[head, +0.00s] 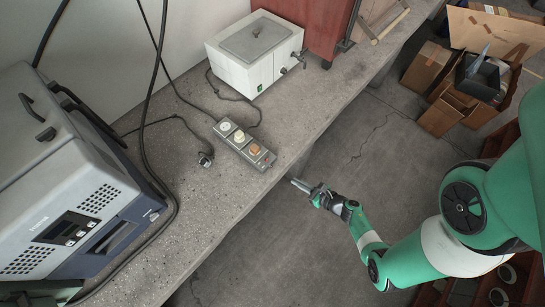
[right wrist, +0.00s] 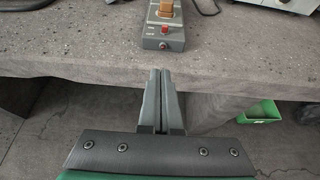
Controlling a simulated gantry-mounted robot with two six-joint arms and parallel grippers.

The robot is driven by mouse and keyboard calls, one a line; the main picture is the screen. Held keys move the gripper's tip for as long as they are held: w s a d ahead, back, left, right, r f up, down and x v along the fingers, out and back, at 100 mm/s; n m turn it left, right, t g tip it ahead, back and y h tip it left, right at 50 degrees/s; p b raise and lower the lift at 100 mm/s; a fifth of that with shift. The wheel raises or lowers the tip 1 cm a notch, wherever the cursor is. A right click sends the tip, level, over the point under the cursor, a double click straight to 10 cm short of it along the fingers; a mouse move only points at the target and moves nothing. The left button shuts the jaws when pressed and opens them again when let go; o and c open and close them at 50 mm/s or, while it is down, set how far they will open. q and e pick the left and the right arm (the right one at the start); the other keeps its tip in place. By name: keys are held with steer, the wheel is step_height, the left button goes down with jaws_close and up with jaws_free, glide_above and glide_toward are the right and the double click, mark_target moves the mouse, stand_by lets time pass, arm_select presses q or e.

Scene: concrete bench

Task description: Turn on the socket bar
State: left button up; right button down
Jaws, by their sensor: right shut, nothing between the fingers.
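The socket bar (head: 244,144) is a grey strip lying on the bench, with pale sockets and an orange-brown plug in it. Its near end also shows in the right wrist view (right wrist: 163,37), with a red switch or button on the end part. I cannot tell the switch's state. My right gripper (head: 296,183) is shut and empty, just off the bench's front edge and short of the bar's near end. In the right wrist view its fingers (right wrist: 161,72) point toward that end, apart from it. My left gripper is not in view.
The concrete bench (head: 190,215) has a front edge between my gripper and the bar. A white box device (head: 255,60) stands behind the bar, and a large grey-blue machine (head: 70,190) at left. A loose black plug (head: 206,160) lies left of the bar. Cardboard boxes (head: 427,65) are on the floor.

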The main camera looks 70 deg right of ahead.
steer(key=shift+d, duration=0.15)
steer(key=b, duration=0.4)
glide_toward(267, 160)
steer(key=shift+s+f+x, duration=0.1)
steer(key=shift+f+x, duration=0.1)
steer(key=shift+x, duration=0.95)
steer(key=shift+s+f+x, duration=0.1)
steer(key=shift+f+x, duration=0.1)
steer(key=shift+x, duration=0.95)
steer(key=shift+s+f+x, duration=0.1)
steer(key=shift+f+x, duration=0.1)
steer(key=shift+x, duration=0.95)
steer(key=shift+s, duration=0.1)
